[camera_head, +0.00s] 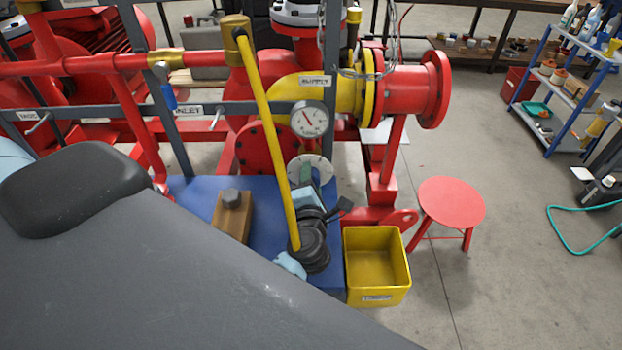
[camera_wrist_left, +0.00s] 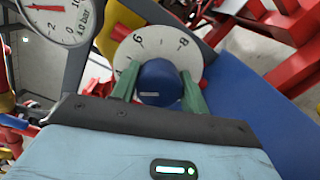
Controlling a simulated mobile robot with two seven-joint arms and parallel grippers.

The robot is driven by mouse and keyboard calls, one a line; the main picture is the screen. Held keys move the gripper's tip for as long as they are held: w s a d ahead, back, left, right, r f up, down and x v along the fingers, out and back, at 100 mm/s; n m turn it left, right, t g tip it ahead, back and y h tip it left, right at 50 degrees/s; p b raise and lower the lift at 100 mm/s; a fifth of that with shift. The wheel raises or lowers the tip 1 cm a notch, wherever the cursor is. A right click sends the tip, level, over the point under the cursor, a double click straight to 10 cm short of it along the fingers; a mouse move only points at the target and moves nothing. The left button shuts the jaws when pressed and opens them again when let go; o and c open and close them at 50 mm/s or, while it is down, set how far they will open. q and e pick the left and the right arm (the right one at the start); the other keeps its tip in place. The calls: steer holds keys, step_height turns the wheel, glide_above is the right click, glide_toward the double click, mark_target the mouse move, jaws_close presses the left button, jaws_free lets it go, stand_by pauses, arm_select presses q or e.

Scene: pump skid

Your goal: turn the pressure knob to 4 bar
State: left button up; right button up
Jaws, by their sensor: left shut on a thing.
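In the head view the dial plate (camera_head: 318,163) shows below the gauge, and my left gripper (camera_head: 305,176) hides the knob. The white round pressure gauge (camera_head: 309,119) has a red needle pointing up-left. It also shows cut off in the left wrist view (camera_wrist_left: 58,15). My right gripper is not in view.
A yellow pole (camera_head: 266,130) slants down past my left gripper. A wooden block (camera_head: 232,215) lies on the blue deck (camera_head: 262,213). A yellow bin (camera_head: 377,292) and a red stool (camera_head: 452,202) stand to the right. Red pipes surround the gauge.

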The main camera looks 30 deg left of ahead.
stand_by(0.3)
arm_select(q)
steer(key=o, duration=1)
